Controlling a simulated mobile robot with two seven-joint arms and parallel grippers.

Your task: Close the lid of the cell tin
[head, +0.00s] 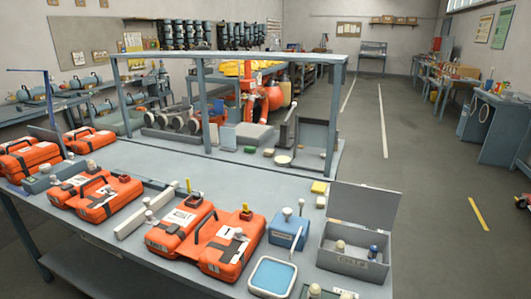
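A grey metal tin (355,252) stands at the right end of the grey workbench (140,236). It has a label on its front that is too small to read for certain, and it looks like the cell tin. Its lid (364,205) stands open, raised at the back and leaning up. Inside the tin are small cell-like items, one with a pale top (340,246) and one blue (373,251). Neither of my grippers shows in the head view.
A blue box with knobs (288,232) and a blue-lined tray (272,277) stand left of the tin. Orange cases (232,254) lie further left. Small pale-topped items (315,291) are at the front edge. Open floor lies right of the bench.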

